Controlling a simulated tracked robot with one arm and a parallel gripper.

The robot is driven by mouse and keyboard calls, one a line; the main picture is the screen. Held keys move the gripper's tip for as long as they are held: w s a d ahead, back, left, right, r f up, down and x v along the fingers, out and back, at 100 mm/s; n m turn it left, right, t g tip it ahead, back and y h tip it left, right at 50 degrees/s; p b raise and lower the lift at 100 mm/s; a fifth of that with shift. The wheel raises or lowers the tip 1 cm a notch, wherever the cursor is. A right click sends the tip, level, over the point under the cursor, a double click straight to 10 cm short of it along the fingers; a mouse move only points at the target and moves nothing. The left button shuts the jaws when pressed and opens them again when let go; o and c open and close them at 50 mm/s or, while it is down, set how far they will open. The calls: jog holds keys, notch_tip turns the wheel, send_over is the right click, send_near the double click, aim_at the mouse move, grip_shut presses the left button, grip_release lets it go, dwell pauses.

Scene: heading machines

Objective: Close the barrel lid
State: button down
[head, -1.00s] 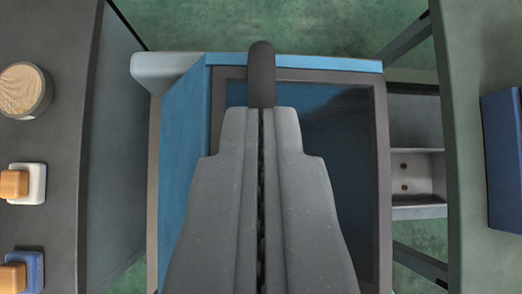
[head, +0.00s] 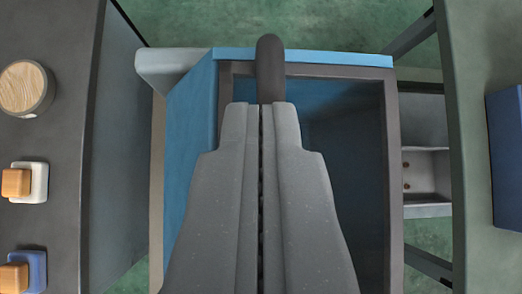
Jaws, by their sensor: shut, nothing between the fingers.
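A blue bin-like barrel (head: 390,180) with a dark rim stands below my gripper, and its open top shows a deep, shaded inside. A blue panel (head: 188,150), which looks like the lid swung open, slopes along its left side. A grey rounded piece (head: 168,62) sits at the panel's far end. A dark rounded bar (head: 270,65) shows just past my fingertips, over the far rim; I cannot tell whether they touch it. My gripper (head: 260,104) is shut and empty over the opening. It hides the near part of the barrel.
A dark counter (head: 60,130) on the left bears a round wood-topped piece (head: 26,88) and two blocks with orange tops (head: 16,183). On the right are a grey-green table (head: 475,60), a blue box (head: 507,155) and a low grey shelf (head: 427,175). Green floor shows beyond.

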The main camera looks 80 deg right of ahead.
jog(key=shift+r+p, duration=0.65)
jog(key=shift+r, duration=0.05)
jog(key=a+v, duration=0.1)
jog(key=v, duration=0.8)
jog(key=s+d+r+n+t+y+b, duration=0.1)
jog(key=s+r+n+t+y+b, duration=0.15)
jog(key=s+r, duration=0.5)
jog(key=s+d+r+n+t+y+b, duration=0.1)
jog(key=s+r+n+t+b, duration=0.3)
jog(key=r, duration=0.7)
jog(key=s+r+t+y+b, duration=0.1)
jog(key=s+r+b, duration=0.1)
jog(key=s, duration=1)
jog(key=s+r+n+t+y+b, duration=0.1)
jog(key=s+r, duration=0.3)
jog(key=s, duration=0.9)
jog(key=shift+d+y+b, duration=0.35)
jog(key=shift+d+b, duration=0.1)
jog(key=shift+b, duration=0.05)
